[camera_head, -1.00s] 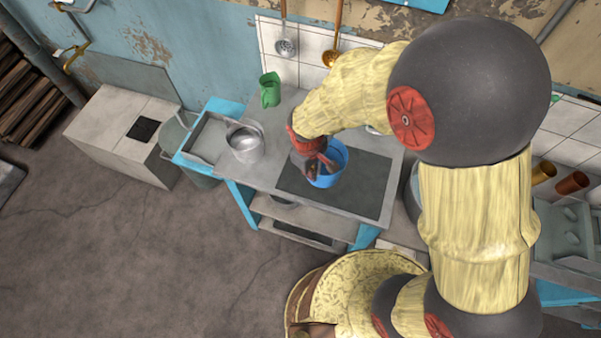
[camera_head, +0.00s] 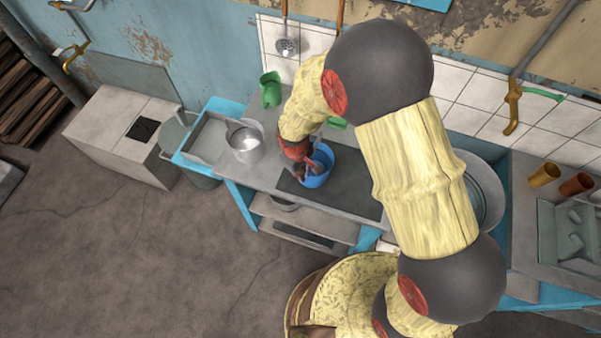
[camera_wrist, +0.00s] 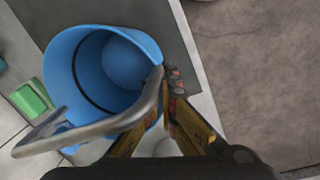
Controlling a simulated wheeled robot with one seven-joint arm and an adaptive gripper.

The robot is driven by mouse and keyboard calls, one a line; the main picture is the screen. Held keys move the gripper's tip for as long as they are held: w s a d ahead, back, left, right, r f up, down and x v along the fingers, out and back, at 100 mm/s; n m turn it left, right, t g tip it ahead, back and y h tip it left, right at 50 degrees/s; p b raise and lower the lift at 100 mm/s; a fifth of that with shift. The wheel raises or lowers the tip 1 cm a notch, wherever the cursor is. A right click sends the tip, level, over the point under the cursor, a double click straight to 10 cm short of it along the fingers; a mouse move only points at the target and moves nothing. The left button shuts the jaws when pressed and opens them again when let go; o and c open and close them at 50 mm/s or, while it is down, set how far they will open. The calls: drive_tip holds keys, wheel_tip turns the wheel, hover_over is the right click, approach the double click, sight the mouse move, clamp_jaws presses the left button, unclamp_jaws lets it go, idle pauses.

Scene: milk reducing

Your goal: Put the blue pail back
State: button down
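The blue pail (camera_head: 330,157) is over the left part of the dark mat (camera_head: 357,197) on the grey counter. My gripper (camera_head: 308,166) is at the pail's left side in the head view. In the wrist view the open mouth of the blue pail (camera_wrist: 112,62) faces the camera, with its grey metal handle (camera_wrist: 95,127) swung to the near side. My gripper (camera_wrist: 172,88) is there with its fingertips together at the pail's rim and handle end. I cannot tell whether the pail's base touches the mat.
A metal pot (camera_head: 246,150) stands left of the pail. A green jug (camera_head: 270,90) is at the back, by the tiled wall. A round metal basin (camera_head: 485,195) is to the right, beyond my arm. Brown cups (camera_head: 575,185) stand farther right.

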drive_tip(key=shift+f, duration=0.15)
drive_tip(key=c, duration=2.4)
unclamp_jaws()
drive_tip(key=shift+o, duration=0.6)
drive_tip(key=shift+o, duration=1.2)
wheel_tip(320, 180, up, 12)
drive_tip(key=p, duration=0.1)
drive_tip(key=shift+s+a+r+p, duration=0.2)
drive_tip(key=shift+s+a+p, duration=0.15)
drive_tip(key=shift+s+a, duration=0.05)
